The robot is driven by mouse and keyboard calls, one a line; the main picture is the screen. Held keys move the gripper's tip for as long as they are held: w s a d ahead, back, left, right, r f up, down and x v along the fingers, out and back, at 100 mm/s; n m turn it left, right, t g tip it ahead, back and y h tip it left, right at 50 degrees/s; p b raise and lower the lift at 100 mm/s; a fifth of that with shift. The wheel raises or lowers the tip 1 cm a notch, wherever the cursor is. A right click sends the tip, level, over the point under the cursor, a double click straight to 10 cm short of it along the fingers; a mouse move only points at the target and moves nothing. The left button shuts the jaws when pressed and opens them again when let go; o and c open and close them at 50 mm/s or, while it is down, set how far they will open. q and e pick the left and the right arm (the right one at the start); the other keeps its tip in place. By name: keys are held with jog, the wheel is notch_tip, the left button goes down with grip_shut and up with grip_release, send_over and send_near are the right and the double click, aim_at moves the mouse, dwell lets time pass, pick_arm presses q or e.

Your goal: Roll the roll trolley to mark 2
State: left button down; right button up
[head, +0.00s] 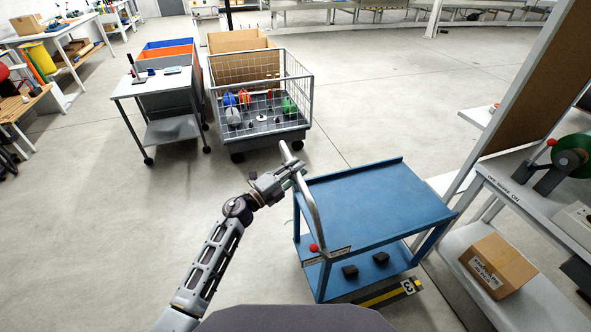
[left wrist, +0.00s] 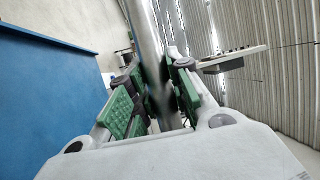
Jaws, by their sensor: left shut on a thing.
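The blue two-shelf trolley (head: 375,205) stands in front of me, right of centre, with a curved grey push handle (head: 314,212) on its left side. A red knob and a label sit near the handle's lower end. My left gripper (head: 296,169) is shut on the handle near its upper end. In the left wrist view the green finger pads of the gripper (left wrist: 157,100) lie on both sides of the grey handle tube (left wrist: 146,40). A black-and-yellow floor mark (head: 390,294) with a number plate shows beside the trolley's near right corner; its digit is unclear. My right gripper is out of view.
A wire cage cart (head: 262,95) and a grey table trolley (head: 160,88) stand beyond the handle. A bench with a cardboard box (head: 497,266) and a green roll (head: 574,156) is close on the right. Floor to the left is clear.

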pick_arm(q)
jog(key=shift+s+a+f, duration=0.1)
jog(key=shift+s+a, duration=0.05)
jog(key=shift+a, duration=0.25)
jog(key=s+a, duration=0.4)
jog(key=a, duration=0.8)
jog(key=s+a, duration=0.4)
jog(key=a, duration=0.9)
jog(key=s+a, duration=0.4)
jog(key=a, duration=0.8)
jog(key=shift+a, duration=0.15)
jog(key=c, duration=1.4)
grip_release()
jog(key=shift+o, duration=0.5)
jog(key=shift+s+a, duration=0.1)
jog(key=shift+s, duration=0.05)
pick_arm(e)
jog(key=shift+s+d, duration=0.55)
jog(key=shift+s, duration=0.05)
